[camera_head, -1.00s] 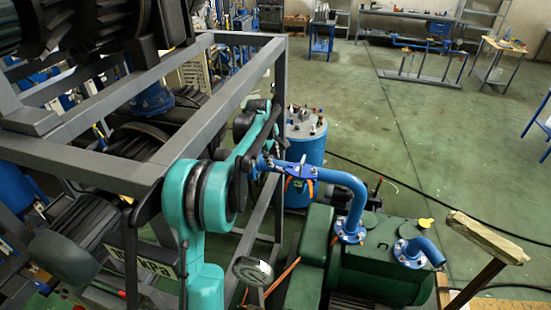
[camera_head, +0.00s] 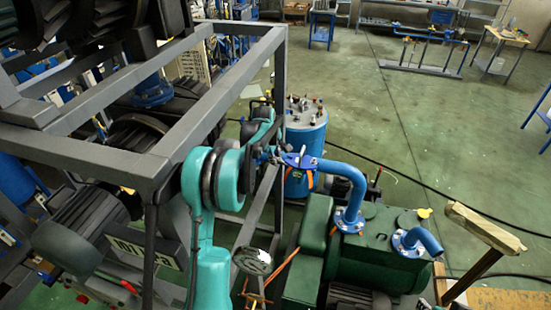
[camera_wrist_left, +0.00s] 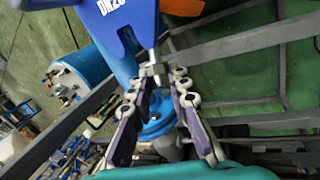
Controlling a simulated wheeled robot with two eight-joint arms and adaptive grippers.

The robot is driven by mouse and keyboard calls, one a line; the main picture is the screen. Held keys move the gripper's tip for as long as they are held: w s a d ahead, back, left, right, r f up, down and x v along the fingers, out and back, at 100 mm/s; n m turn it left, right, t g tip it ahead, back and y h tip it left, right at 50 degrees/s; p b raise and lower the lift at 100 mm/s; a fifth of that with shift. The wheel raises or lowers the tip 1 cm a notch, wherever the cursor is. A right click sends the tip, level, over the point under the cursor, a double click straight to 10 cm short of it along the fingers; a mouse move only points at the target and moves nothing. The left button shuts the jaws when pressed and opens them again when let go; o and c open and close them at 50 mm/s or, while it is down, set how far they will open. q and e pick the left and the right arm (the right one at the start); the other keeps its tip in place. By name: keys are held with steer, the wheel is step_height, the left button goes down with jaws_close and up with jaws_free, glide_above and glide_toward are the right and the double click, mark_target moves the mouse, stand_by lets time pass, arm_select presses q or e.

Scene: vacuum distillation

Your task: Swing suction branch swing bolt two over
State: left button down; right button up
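The blue suction branch pipe (camera_head: 347,180) rises from the green pump and bends left to a blue clamp piece (camera_head: 299,160) with orange parts. In the left wrist view this blue piece (camera_wrist_left: 122,28) carries white lettering. A small metal nut and bolt (camera_wrist_left: 157,72) stick out below it, seemingly a swing bolt; which one I cannot tell. My left gripper (camera_head: 280,158) is at the left end of the clamp. In the left wrist view its fingertips (camera_wrist_left: 160,82) lie on either side of the nut. Whether they touch it is unclear. My right gripper is not in view.
A grey frame (camera_head: 215,85) stands close around my left arm. The green pump (camera_head: 375,255) has a second blue pipe stub (camera_head: 424,240). A blue tank (camera_head: 305,135) stands behind the clamp. A wooden-topped post (camera_head: 485,228) is at right. Open floor lies beyond.

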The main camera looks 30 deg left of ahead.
mark_target(283, 162)
arm_select(q)
steer(key=y, duration=0.1)
steer(key=d+r+y+b, duration=0.1)
steer(key=y+b, duration=0.1)
steer(key=shift+w+d+r+m+g+y, duration=0.25)
steer(key=shift+d+m+g+y, duration=0.05)
steer(key=shift+m+g, duration=0.1)
steer(key=shift+w+d+r+g+y+b, duration=0.15)
steer(key=shift+d+r+y+b, duration=0.15)
steer(key=shift+y+b, duration=0.35)
steer(key=shift+d+r+g+y+b, duration=0.15)
steer(key=shift+d+r+y+b, duration=0.25)
steer(key=shift+y, duration=0.45)
steer(key=shift+f, duration=0.1)
steer(key=c, duration=1.6)
jaws_free()
steer(key=shift+c, duration=0.2)
steer(key=v, duration=1.2)
